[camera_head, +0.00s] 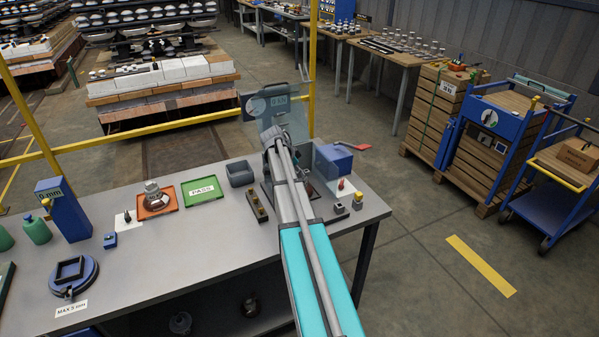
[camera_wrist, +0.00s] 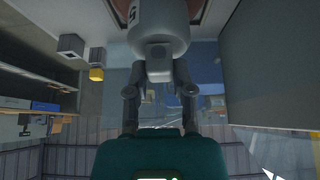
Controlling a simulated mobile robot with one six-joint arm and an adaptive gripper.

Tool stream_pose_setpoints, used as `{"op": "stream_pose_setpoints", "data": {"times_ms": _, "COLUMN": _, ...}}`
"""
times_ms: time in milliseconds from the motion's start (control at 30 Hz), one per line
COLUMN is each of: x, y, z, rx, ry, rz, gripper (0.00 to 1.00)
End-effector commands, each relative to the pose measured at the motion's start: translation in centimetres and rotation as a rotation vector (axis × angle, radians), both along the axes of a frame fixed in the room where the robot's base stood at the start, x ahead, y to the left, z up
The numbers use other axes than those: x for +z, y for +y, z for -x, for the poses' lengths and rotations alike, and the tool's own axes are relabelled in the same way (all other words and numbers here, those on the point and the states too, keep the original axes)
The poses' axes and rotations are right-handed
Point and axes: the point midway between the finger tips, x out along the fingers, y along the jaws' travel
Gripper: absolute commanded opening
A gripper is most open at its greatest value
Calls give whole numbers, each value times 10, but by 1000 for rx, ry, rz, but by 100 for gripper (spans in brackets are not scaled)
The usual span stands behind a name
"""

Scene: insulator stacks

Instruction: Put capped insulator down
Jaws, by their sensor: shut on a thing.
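The capped insulator shows in the wrist view as a grey metal cap (camera_wrist: 160,40) with a squared end and a dark mark on its side. Part of a reddish-brown disc shows behind it at the top edge. My gripper (camera_wrist: 160,76) is shut on the cap, with one finger on each side. In the head view my arm reaches over the right part of the grey bench (camera_head: 190,255) and hides most of the gripper and the held insulator. Whether the insulator touches a surface below cannot be told.
Another insulator (camera_head: 153,194) sits in an orange tray (camera_head: 171,206). The green PASS tray (camera_head: 203,192) is empty. The bench's front middle is clear.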

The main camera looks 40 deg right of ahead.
Motion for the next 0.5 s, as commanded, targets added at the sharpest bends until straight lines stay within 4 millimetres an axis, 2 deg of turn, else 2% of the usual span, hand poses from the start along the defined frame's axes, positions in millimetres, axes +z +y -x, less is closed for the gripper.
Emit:
{"op": "stream_pose_setpoints", "data": {"times_ms": 167, "x": -2, "y": 0, "z": 0, "rx": 0, "ry": 0, "rz": 2, "gripper": 0}}
{"op": "stream_pose_setpoints", "data": {"times_ms": 200, "x": -2, "y": 0, "z": 0, "rx": 0, "ry": 0, "rz": 0, "gripper": 35}}
{"op": "stream_pose_setpoints", "data": {"times_ms": 367, "x": -2, "y": 0, "z": 0, "rx": 1, "ry": 0, "rz": 0, "gripper": 64}}
{"op": "stream_pose_setpoints", "data": {"times_ms": 500, "x": -2, "y": 1, "z": 0, "rx": 1, "ry": 0, "rz": 0, "gripper": 66}}
